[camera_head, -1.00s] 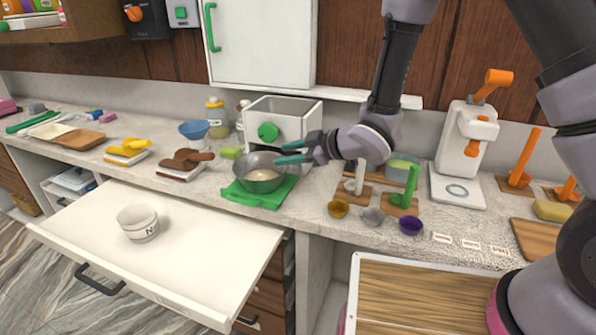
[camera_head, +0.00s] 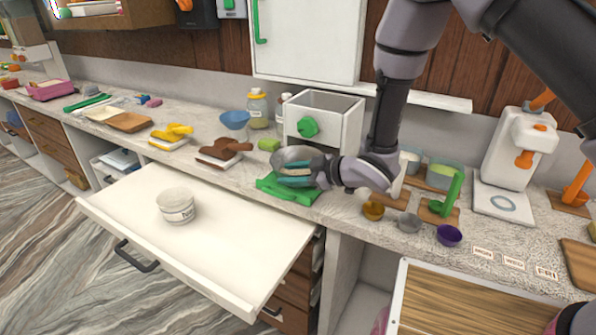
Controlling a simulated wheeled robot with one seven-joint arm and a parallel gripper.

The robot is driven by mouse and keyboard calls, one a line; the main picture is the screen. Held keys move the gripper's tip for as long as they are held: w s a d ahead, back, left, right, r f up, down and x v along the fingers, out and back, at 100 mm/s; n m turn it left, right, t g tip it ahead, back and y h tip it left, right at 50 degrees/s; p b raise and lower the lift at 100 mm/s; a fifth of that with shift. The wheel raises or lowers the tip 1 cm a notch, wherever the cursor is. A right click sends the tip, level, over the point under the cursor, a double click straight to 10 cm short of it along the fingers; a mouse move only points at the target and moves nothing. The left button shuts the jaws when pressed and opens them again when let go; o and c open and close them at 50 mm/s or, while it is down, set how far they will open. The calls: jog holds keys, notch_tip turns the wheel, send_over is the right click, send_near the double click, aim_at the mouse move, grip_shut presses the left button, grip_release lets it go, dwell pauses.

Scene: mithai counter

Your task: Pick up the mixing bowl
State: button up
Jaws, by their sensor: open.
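The metal mixing bowl (camera_head: 296,154) sits on a green mat (camera_head: 290,194) on the counter, below the white box with the green knob. The bowl's contents are hidden.
The white box (camera_head: 340,129) stands close behind the bowl. An open white drawer (camera_head: 220,237) below holds a small white tub (camera_head: 176,205). A blue bowl (camera_head: 235,120), a brown scoop set (camera_head: 226,150) and small cups, including a purple one (camera_head: 449,235), stand nearby.

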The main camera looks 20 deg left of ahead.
jog(key=shift+w+a+f, duration=0.1)
jog(key=shift+a+f, duration=0.15)
jog(key=shift+a, duration=0.45)
grip_shut()
dwell(0.9)
